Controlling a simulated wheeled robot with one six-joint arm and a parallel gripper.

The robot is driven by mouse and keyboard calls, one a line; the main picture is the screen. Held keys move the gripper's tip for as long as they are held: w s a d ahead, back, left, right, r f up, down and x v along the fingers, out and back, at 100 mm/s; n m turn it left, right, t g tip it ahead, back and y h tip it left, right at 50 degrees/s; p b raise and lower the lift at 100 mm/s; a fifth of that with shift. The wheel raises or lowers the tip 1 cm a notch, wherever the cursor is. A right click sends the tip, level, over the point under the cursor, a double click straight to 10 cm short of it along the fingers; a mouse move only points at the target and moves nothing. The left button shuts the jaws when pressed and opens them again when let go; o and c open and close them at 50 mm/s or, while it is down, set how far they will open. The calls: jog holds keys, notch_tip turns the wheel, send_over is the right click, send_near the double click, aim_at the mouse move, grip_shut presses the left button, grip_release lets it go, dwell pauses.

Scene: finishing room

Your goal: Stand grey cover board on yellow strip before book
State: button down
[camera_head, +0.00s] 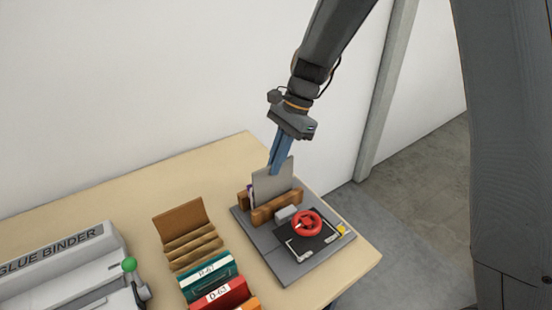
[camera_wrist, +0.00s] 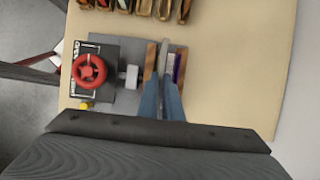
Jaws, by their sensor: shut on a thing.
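The grey cover board (camera_head: 272,187) stands upright between two brown wooden jaws of a press, in front of a mostly hidden book. The book's purple edge (camera_head: 250,192) shows behind the board at its left; the wrist view shows purple (camera_wrist: 178,67) beside the board. My gripper (camera_head: 275,166) has its blue fingers shut on the board's upper part. In the wrist view the board (camera_wrist: 164,54) is a thin grey edge between the fingertips. I cannot see a yellow strip under the board, nor tell whether its lower edge touches the base.
The press has a grey base (camera_head: 288,272), a front wooden jaw (camera_head: 277,207) and a red handwheel (camera_head: 307,223). A small yellow piece (camera_head: 342,230) is at its right. A rack with binders (camera_head: 209,275) and a glue binder (camera_head: 62,265) stand left. The table's back is clear.

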notch_tip(320, 180, down, 3)
jog(key=shift+r+b, duration=0.1)
jog(key=shift+b, duration=0.8)
jog(key=shift+r+p, duration=0.1)
jog(key=shift+p, duration=0.55)
dwell(0.4)
jog(key=shift+f, duration=0.6)
dwell(0.4)
jog(key=c, duration=2.2)
grip_release()
jog(key=shift+p+v, duration=3.3)
jog(key=shift+v, duration=2.2)
